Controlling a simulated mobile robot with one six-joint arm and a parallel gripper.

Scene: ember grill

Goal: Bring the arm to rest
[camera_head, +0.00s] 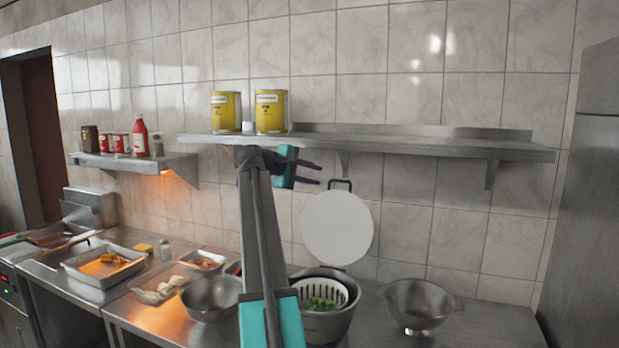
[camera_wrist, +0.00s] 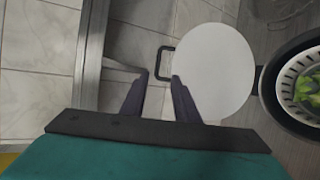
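My gripper (camera_head: 318,174) is at the end of my raised arm, just below the wall shelf in the head view. Its two dark fingers point right and stand apart with nothing between them. In the wrist view the open fingers (camera_wrist: 161,80) also show empty. Beyond them is a white round board or lid (camera_wrist: 214,72) with a dark square handle. In the head view this white disc (camera_head: 337,228) is upright against the tiled wall, below and right of my gripper. Contact between gripper and disc does not show.
The long metal shelf (camera_head: 420,146) carries two yellow cans and a small white item. Below are a pot with a white strainer basket (camera_head: 325,298) and greens, a colander (camera_head: 418,303), a steel bowl (camera_head: 210,298) and food trays.

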